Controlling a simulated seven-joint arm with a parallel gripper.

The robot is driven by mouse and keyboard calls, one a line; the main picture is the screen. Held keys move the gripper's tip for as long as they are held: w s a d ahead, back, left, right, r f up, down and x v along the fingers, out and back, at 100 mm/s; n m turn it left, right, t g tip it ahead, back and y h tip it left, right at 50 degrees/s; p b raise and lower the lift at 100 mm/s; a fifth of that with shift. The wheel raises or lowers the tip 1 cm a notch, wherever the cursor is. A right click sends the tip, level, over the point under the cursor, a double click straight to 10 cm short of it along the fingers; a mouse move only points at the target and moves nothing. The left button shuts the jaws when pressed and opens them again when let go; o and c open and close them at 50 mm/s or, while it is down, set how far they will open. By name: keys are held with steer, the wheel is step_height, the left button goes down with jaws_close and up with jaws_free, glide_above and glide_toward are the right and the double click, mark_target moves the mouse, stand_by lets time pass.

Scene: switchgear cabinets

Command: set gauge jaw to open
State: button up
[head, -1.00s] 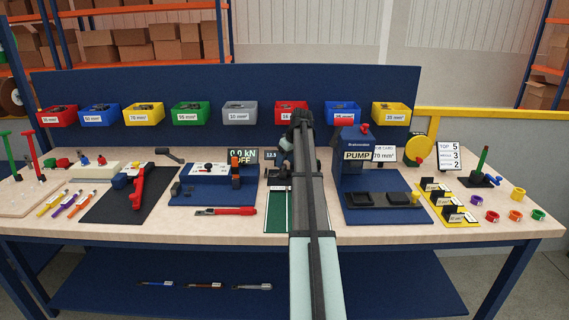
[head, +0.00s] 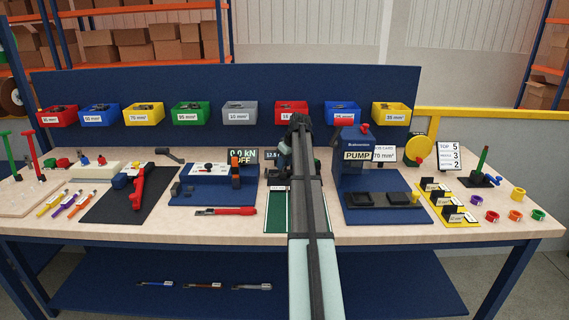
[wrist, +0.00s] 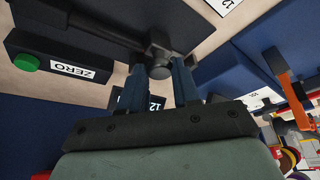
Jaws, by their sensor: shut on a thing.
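The gauge stands near the middle back of the bench, mostly hidden behind my arm in the head view. Its small dark display (head: 270,155) shows beside the arm, with digits too small to read surely. In the wrist view, my gripper (wrist: 160,74) has its two blue-grey fingers on either side of a dark round-ended jaw piece (wrist: 158,50) of the gauge and is shut on it. A dark bar runs from this piece to the upper left. How far the jaw stands open cannot be told.
The pump unit (head: 357,156) stands right of my arm, and the blue press base (head: 212,190) stands left. A green strip (head: 279,211) lies in front.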

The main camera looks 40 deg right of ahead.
jaws_close()
steer(key=shift+s, duration=0.1)
steer(key=shift+s+a, duration=1)
steer(key=shift+a, duration=0.05)
steer(key=o, duration=0.8)
jaws_free()
steer(key=v, duration=1.4)
